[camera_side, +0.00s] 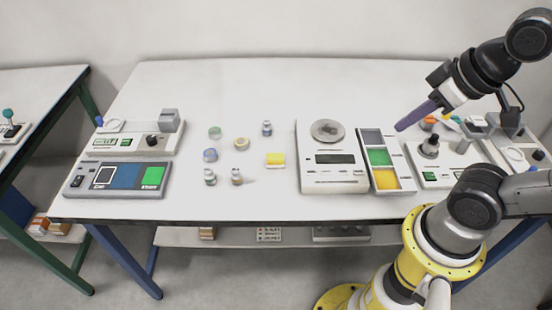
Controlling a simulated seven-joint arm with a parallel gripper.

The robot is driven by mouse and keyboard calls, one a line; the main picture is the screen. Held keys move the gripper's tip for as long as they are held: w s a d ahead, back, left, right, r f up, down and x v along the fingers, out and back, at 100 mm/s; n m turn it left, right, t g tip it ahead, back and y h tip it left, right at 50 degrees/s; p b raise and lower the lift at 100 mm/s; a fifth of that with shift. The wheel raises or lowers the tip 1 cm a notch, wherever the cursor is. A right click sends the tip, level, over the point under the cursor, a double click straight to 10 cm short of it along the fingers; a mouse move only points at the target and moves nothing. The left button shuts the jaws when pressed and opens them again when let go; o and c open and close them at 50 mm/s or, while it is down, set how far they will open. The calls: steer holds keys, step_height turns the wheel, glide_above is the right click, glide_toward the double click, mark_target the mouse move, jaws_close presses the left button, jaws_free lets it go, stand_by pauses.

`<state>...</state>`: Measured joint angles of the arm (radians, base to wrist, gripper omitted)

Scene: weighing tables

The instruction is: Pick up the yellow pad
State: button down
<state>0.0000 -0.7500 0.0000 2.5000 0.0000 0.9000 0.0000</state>
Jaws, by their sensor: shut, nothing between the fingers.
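A small yellow pad (275,160) with a pale lower edge lies flat on the white table, left of the scale. My gripper (401,127) has purple fingers that are shut and empty. It points down and to the left above the right part of the table, near the three-colour panel. It is well to the right of the yellow pad and apart from it. Nothing covers the pad.
A scale (333,180) stands between the pad and the panel (379,151) with grey, green and yellow fields. Several small round pieces and weights, such as a tan ring (241,143), lie left of the pad. Devices (118,179) fill the table's left end. The front middle is clear.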

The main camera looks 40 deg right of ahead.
stand_by(0.3)
steer(key=shift+c, duration=0.2)
jaws_free()
